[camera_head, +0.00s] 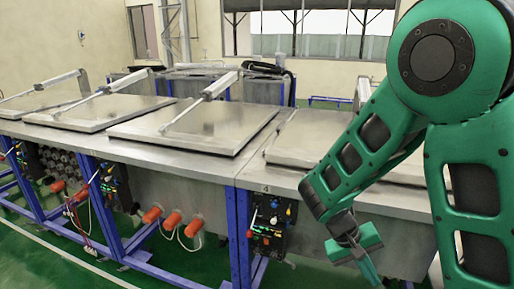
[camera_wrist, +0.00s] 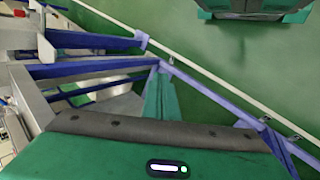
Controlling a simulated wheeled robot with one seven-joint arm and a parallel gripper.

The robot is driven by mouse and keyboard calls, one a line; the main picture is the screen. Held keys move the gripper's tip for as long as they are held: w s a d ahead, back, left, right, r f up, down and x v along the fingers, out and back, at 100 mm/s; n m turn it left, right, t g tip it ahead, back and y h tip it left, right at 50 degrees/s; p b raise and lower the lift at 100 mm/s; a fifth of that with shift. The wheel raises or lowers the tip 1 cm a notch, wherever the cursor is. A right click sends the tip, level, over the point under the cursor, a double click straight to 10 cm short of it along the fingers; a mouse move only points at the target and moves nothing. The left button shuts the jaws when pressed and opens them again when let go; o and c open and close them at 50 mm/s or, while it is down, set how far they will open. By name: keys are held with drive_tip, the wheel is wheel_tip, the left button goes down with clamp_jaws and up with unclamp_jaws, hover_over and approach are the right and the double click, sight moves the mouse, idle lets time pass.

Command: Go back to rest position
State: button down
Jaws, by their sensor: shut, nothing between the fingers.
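My gripper (camera_head: 366,262) hangs at the lower right of the head view, on the end of my green arm. It is in front of the steel tank row, beside the control panel marked 4. Its green fingers are together with nothing between them. In the wrist view the closed gripper (camera_wrist: 160,85) points down over blue frame bars and green floor. My arm is bent, with its large elbow joint high on the right of the head view, and it hides part of the right-hand tank.
Steel tanks with flat lids (camera_head: 196,124) line the room, and the lids look closed. A control panel (camera_head: 268,217) and orange-ended fittings (camera_head: 194,226) stick out at the front. Blue legs (camera_head: 238,237) stand on green floor (camera_head: 60,262). Open floor lies at the front left.

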drive_tip(key=s+d+r+m+y, duration=0.2)
drive_tip(key=s+d+r, duration=0.3)
drive_tip(key=s, duration=0.4)
drive_tip(key=s+d+r+m+t+y, duration=0.1)
drive_tip(key=s+d+r+m+y, duration=0.2)
drive_tip(key=s+d+r, duration=0.3)
drive_tip(key=s+r+y, duration=0.1)
drive_tip(key=s+r, duration=0.1)
drive_tip(key=s, duration=0.1)
drive_tip(key=shift+t+y, duration=0.3)
drive_tip(key=shift+y, duration=0.1)
drive_tip(key=shift+w+f, duration=0.25)
drive_tip(key=shift+w, duration=0.3)
